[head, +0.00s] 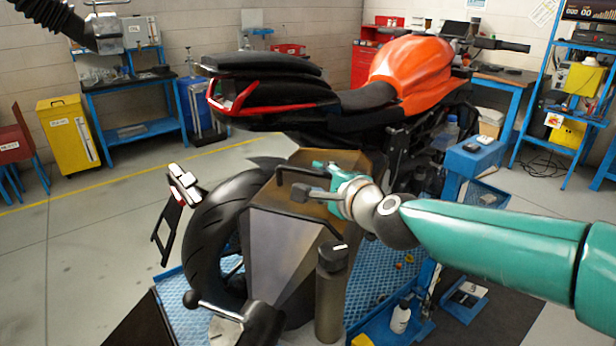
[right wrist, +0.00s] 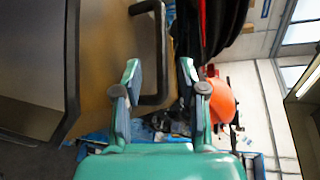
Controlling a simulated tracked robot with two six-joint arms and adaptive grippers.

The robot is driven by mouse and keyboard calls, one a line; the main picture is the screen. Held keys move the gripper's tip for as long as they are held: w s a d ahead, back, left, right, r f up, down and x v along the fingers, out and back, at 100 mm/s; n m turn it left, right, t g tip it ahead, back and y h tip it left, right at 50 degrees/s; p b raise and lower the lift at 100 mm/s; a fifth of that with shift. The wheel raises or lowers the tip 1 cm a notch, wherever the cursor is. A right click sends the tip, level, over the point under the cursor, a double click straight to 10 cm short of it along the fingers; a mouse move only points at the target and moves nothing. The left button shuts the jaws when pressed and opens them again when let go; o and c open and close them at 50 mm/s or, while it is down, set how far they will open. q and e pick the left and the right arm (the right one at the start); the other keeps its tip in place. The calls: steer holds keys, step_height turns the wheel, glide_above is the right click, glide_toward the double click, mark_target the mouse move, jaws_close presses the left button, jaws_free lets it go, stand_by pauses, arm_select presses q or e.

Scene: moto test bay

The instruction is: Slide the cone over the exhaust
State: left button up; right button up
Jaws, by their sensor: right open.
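The cone appears to be the large tapered metal hood (head: 283,262), grey on the side and brown on top, standing beside the motorcycle's rear wheel (head: 213,230). It also fills the left of the right wrist view (right wrist: 105,35). A black bar handle (head: 296,170) stands on its top. My right gripper (head: 314,180) is open at this handle. In the right wrist view the handle (right wrist: 160,45) reaches down between the open fingers (right wrist: 160,72); contact is not clear. The exhaust cannot be made out. My left gripper is not in view.
The motorcycle with an orange tank (head: 412,68) stands behind the hood on a blue perforated platform (head: 385,265). A black hose (head: 55,15) hangs at top left. Open floor (head: 80,240) lies to the left.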

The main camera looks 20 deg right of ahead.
mark_target(311, 175)
steer(key=x, duration=0.6)
steer(key=shift+w, duration=0.3)
jaws_close()
steer(key=shift+f, duration=0.1)
